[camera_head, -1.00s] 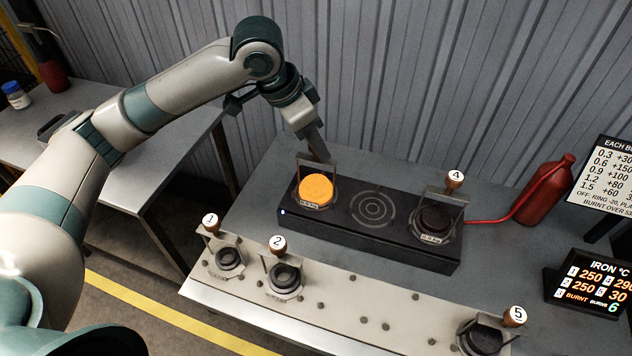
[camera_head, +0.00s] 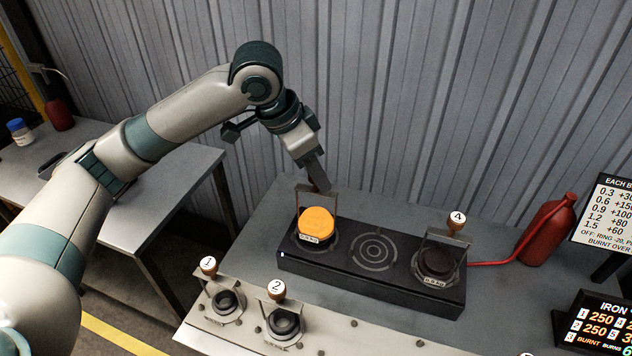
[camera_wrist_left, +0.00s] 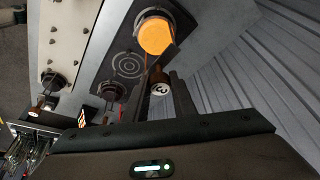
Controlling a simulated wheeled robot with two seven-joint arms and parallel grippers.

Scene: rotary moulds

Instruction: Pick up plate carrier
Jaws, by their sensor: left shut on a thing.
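The plate carrier (camera_head: 299,196) has a thin upright frame and bears a glowing orange round plate (camera_head: 316,222). It hangs a little above the left ring of the black three-ring hob (camera_head: 355,274). My left gripper (camera_head: 320,179) points down and is shut on the carrier's handle at the top of the frame. In the left wrist view the handle knob marked 3 (camera_wrist_left: 158,84) shows at the fingers, with the orange plate (camera_wrist_left: 156,35) beyond it. The fingers hide part of the handle. My right gripper is out of view.
Carrier 4 (camera_head: 457,219) with a dark plate stands on the hob's right ring; the middle ring is empty. Carriers 1 (camera_head: 208,265) and 2 (camera_head: 276,290) stand on the pale front strip. A red bottle (camera_head: 548,232) and display (camera_head: 598,325) are at right.

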